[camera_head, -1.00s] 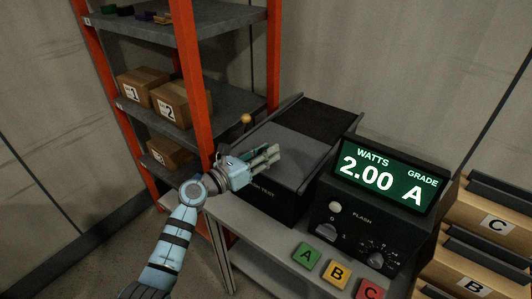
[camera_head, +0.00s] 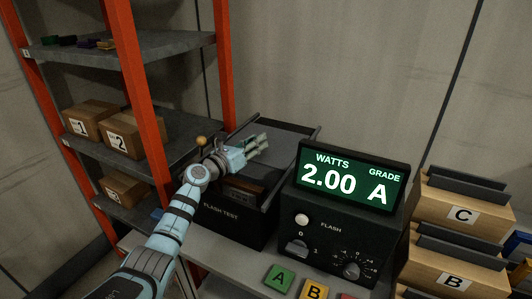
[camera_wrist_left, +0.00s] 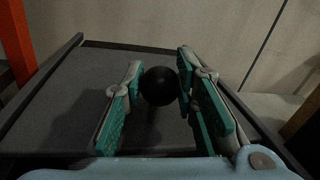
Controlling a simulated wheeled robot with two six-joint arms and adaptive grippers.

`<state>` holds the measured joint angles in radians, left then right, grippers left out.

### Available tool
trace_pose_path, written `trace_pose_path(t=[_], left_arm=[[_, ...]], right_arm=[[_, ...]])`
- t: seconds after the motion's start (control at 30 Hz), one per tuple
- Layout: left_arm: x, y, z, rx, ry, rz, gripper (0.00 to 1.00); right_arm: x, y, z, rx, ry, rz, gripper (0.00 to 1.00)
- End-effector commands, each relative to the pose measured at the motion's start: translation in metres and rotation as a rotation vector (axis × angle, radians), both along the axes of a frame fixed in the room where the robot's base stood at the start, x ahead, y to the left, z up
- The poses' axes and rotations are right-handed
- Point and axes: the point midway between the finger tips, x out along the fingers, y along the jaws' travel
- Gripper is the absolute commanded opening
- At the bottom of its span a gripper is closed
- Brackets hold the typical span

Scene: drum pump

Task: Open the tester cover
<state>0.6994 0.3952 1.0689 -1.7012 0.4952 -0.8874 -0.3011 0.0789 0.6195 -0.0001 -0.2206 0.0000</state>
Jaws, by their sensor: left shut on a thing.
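The tester (camera_head: 235,228) is a dark box marked FLASH TEST, in the middle of the head view. Its flat dark grey cover (camera_head: 285,148) lies over the rear part, and the front part of the box is uncovered, with a brownish interior (camera_head: 243,190) showing. In the left wrist view the cover (camera_wrist_left: 65,100) fills the middle, with a round black knob (camera_wrist_left: 158,86) standing on it. My left gripper (camera_head: 257,143) is over the cover, its teal-padded fingers shut on the knob. The knob is hidden in the head view. My right gripper is not in view.
A display unit (camera_head: 345,180) reading 2.00 and A stands right of the tester. Lettered buttons (camera_head: 279,278) sit in front, and wooden bins (camera_head: 462,214) stand at the right. An orange-framed shelf (camera_head: 140,90) with cartons stands close on the left. A small orange ball (camera_head: 201,141) is beside my gripper.

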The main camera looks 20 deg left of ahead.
Motion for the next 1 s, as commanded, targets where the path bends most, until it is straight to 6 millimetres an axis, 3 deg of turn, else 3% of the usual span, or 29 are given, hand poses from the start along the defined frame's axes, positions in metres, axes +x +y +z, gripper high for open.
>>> trace_pose_path(t=[0.3, 0.33, 0.47, 0.8, 1.0], left_arm=[[0.001, 0.001, 0.0, 0.002, 0.001, 0.002, 0.0], [0.001, 0.001, 0.0, 0.002, 0.001, 0.002, 0.29], [0.001, 0.0, 0.0, 0.001, 0.001, 0.001, 0.47], [-0.003, 0.001, 0.0, 0.002, 0.001, 0.0, 0.47], [-0.041, 0.012, -0.002, 0.01, 0.003, 0.001, 0.47]], right_arm=[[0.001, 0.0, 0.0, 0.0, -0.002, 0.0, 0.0], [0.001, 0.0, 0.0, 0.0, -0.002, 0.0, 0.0], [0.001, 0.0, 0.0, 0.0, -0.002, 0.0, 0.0], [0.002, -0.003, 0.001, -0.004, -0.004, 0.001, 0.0], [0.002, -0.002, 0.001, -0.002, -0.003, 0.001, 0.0]])
